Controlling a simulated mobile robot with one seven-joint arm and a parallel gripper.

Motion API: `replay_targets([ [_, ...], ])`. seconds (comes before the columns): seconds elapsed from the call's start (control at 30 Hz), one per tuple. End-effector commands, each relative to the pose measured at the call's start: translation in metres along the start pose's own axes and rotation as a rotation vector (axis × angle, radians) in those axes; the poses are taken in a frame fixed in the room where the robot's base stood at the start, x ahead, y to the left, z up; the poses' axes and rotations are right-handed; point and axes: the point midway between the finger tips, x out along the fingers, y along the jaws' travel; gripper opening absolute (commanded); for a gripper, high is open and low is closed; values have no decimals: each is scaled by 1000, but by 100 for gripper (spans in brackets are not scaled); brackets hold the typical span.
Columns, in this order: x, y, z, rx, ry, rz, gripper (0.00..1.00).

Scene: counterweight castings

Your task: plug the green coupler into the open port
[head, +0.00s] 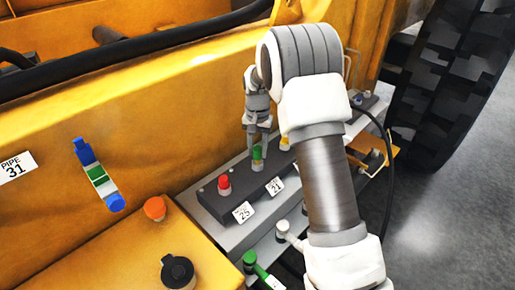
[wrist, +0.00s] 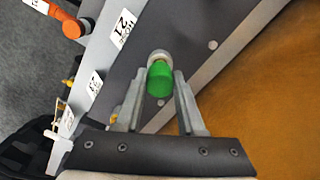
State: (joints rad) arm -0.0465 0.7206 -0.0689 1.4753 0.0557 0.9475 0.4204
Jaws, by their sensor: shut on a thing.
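A green coupler (head: 250,259) with a green tail and white label lies at the lower front of the ledge in the head view. My gripper (head: 257,142) points down over the dark port block (head: 203,196). Its fingers are shut on a green cap-like piece (wrist: 160,78), which also shows in the head view (head: 258,153). This piece sits at a round grey port (wrist: 159,56); I cannot tell whether it is seated or just touching. A red-capped port (head: 224,183) stands to its left and a yellow piece (head: 285,145) to its right, partly hidden by my arm.
White tags read 25 (head: 243,212) and 21 (head: 275,186). A grey-white coupler (head: 284,227) stands at the front ledge. An orange-red coupler (wrist: 74,27) shows in the wrist view. The yellow machine wall (head: 140,110) rises behind, with a tyre (head: 445,80) at right.

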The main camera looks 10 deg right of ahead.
Motion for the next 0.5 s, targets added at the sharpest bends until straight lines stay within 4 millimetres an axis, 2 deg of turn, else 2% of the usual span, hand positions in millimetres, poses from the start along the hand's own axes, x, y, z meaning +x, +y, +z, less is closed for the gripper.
replay_targets([
  [0.5,14,0,0,0,0,0,0],
])
